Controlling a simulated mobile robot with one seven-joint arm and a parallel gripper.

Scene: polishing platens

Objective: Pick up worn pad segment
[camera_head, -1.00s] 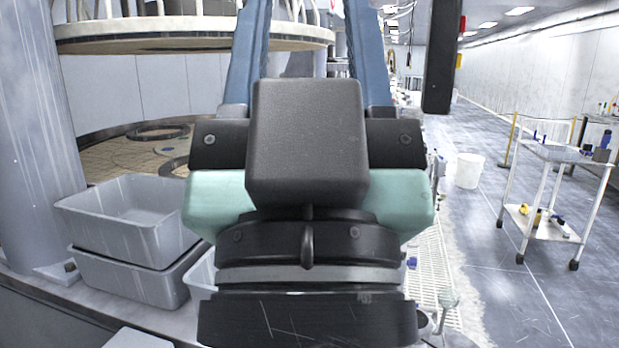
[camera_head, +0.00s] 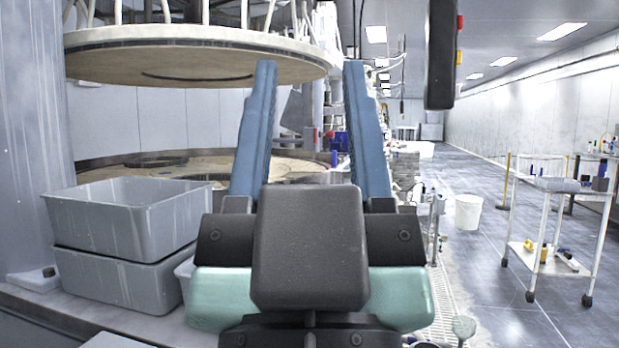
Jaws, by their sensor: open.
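My gripper (camera_head: 308,70) is in front of the camera, its two blue fingers wide apart and pointing away. Nothing is held between the fingers. The lower polishing platen (camera_head: 130,172), round and tan, lies behind the grey bins and partly behind the gripper. The upper platen (camera_head: 190,58) hangs above it, to the left of the fingers. I cannot make out a worn pad segment; the gripper hides part of the lower platen.
Two stacked grey bins (camera_head: 130,215) stand on a ledge at the left, beside a grey column (camera_head: 30,130). A white bucket (camera_head: 468,212) and a white cart (camera_head: 560,190) stand on the right. The aisle floor (camera_head: 490,300) between them is partly clear. A dark post (camera_head: 441,55) hangs at upper right.

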